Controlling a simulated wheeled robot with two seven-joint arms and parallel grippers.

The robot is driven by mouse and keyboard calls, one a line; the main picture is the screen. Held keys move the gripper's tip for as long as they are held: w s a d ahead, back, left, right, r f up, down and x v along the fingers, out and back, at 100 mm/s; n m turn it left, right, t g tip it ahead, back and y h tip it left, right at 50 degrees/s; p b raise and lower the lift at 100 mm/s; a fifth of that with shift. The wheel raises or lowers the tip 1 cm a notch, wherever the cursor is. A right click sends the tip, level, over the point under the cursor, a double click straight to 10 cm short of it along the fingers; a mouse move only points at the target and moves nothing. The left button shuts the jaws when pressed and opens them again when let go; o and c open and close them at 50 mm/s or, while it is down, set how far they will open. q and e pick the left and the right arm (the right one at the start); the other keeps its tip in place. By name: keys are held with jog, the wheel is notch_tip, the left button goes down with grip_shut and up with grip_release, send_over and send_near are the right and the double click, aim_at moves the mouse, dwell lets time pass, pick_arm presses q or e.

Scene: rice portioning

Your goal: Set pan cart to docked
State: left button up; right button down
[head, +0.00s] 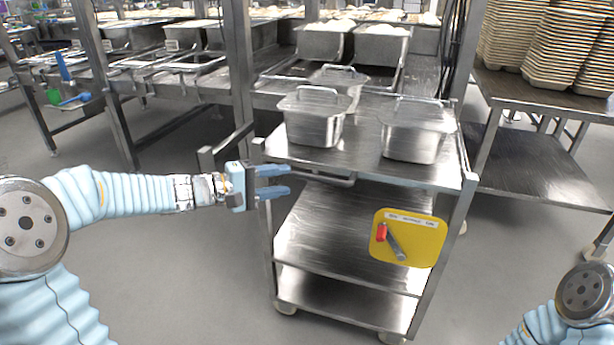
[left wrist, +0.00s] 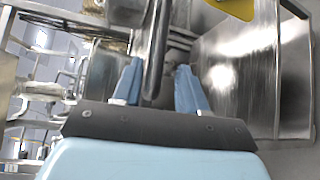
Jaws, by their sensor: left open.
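The pan cart (head: 350,160) is a steel trolley with shelves, standing in front of the steel line frame. Lidded steel pans stand on its top, one at the left (head: 314,120) and one at the right (head: 412,135), with another behind. A yellow plate (head: 425,250) with a red-tipped lever (head: 392,243) is on its front. My left gripper (head: 288,181) is open at the cart's front left, beside the handle bar (head: 325,180). In the left wrist view, a dark bar (left wrist: 157,50) runs between the open fingers (left wrist: 160,88); contact cannot be told. My right gripper is out of view.
Behind the cart is a steel serving line (head: 250,75) with open pans of rice (head: 325,40). A side table (head: 545,90) at the right holds stacked trays (head: 560,45). Grey floor (head: 190,275) is clear to the cart's left.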

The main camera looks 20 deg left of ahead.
aim_at(303, 178)
pick_arm(q)
jog(key=x, duration=0.8)
jog(key=shift+p, duration=0.35)
jog(key=shift+a, duration=0.1)
grip_shut()
